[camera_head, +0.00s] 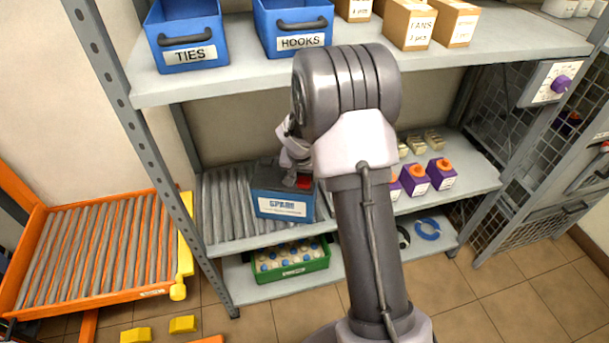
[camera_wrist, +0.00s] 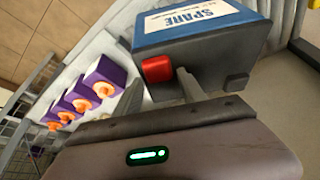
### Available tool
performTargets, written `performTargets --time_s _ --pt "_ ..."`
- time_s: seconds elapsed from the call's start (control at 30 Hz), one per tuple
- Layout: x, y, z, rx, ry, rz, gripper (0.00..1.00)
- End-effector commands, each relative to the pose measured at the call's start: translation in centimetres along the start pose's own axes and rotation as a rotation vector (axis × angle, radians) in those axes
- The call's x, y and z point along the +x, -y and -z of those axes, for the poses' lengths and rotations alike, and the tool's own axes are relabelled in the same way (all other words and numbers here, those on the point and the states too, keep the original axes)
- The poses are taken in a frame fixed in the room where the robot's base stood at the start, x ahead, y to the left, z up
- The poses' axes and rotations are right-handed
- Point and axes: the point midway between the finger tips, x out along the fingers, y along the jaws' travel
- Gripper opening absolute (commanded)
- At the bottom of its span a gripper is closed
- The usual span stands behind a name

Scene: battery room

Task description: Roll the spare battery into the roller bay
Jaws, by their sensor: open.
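The blue spare battery (camera_head: 283,205), with a dark top and a white SPARE label, sits on the middle shelf at the right end of a bed of grey rollers (camera_head: 222,208). It also shows in the wrist view (camera_wrist: 200,30). My gripper (camera_head: 298,180) is at the battery's top, partly hidden by my wrist. In the wrist view my gripper (camera_wrist: 158,84) is open, its fingers on either side of the red terminal (camera_wrist: 157,69); contact is unclear. An orange-framed roller bed (camera_head: 100,250) stands at left, empty. Which roller bed is the bay is not marked.
A grey shelf post (camera_head: 150,150) and a yellow bar (camera_head: 186,235) stand between the roller beds. Purple boxes with orange caps (camera_head: 414,180) are right of my arm. A green crate (camera_head: 290,262) is below. Blue bins (camera_head: 187,35) are on the shelf above.

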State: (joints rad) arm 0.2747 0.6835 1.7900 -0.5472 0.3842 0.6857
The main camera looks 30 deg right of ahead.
Motion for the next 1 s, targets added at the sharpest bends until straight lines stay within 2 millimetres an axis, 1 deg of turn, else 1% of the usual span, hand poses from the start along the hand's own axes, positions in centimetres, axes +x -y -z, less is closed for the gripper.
performTargets --time_s 0.07,0.33,0.43,0.47,0.57,0.6,0.8,1.0 --pt "0.0 0.0 0.0 0.000 0.000 0.000 0.62" --pt "-0.1 0.0 0.0 0.000 0.000 0.000 0.62" --pt "-1.0 0.0 0.1 0.000 -0.001 0.001 0.62" --pt "-1.5 0.0 0.1 -0.001 -0.001 0.001 0.62" --pt "-3.8 0.0 0.2 -0.001 -0.003 0.001 0.62" --pt "-4.9 0.0 0.3 -0.001 -0.003 0.001 0.62" --pt "-9.9 0.0 0.2 -0.001 -0.002 0.001 0.62" --pt "-14.5 0.0 0.2 0.000 -0.002 0.001 0.62"
